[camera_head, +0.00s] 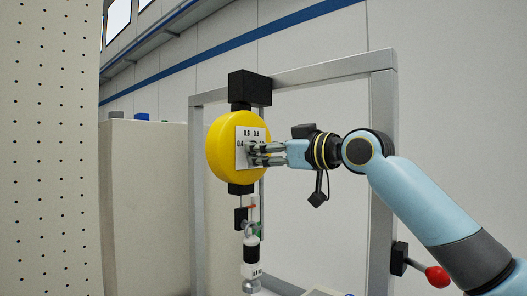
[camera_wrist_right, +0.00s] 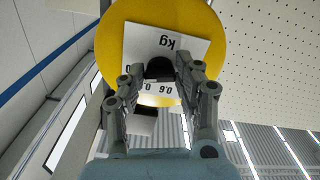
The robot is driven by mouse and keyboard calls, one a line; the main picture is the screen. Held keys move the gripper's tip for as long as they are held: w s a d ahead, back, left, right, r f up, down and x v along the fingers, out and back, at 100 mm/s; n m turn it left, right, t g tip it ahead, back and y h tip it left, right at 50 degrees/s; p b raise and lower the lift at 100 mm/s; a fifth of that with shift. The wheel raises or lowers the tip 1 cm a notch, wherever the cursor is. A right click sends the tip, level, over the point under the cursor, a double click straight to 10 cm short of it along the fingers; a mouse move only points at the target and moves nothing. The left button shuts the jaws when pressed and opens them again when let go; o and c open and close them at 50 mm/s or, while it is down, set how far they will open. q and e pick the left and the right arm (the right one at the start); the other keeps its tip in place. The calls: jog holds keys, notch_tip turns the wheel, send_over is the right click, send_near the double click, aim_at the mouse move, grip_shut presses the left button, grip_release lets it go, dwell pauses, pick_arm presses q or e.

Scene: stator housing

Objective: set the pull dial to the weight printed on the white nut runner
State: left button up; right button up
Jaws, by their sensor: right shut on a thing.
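The yellow pull dial (camera_head: 220,150) hangs from a black block on the grey frame. Its white scale plate (camera_head: 241,157) shows 0.4, 0.6 and 0.8 in the head view, and kg in the wrist view. My right gripper (camera_head: 255,155) is shut on the dial's black knob (camera_wrist_right: 159,69), with one finger on either side. The fingers hide part of the scale, and I cannot tell where the knob points. The white nut runner (camera_head: 251,254) hangs upright below the dial; its small dark printed label is too small to read surely. My left gripper is out of view.
A grey metal frame (camera_head: 381,170) stands around the dial, its right post behind my right arm. A red ball-ended lever (camera_head: 437,277) sits at lower right. A perforated panel (camera_head: 48,150) fills the left edge, with a pale cabinet (camera_head: 145,200) beyond it.

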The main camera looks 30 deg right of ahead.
jog(key=c, duration=0.4)
pick_arm(q)
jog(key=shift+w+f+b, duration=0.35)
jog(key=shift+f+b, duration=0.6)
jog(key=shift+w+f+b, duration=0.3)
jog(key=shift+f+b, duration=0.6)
jog(key=shift+b, duration=0.05)
pick_arm(e)
jog(key=shift+d+n, duration=0.1)
jog(key=shift+n, duration=4.7)
jog(key=shift+c, duration=0.2)
jog(key=o, duration=1.1)
jog(key=shift+r, duration=0.1)
jog(key=shift+o, duration=0.2)
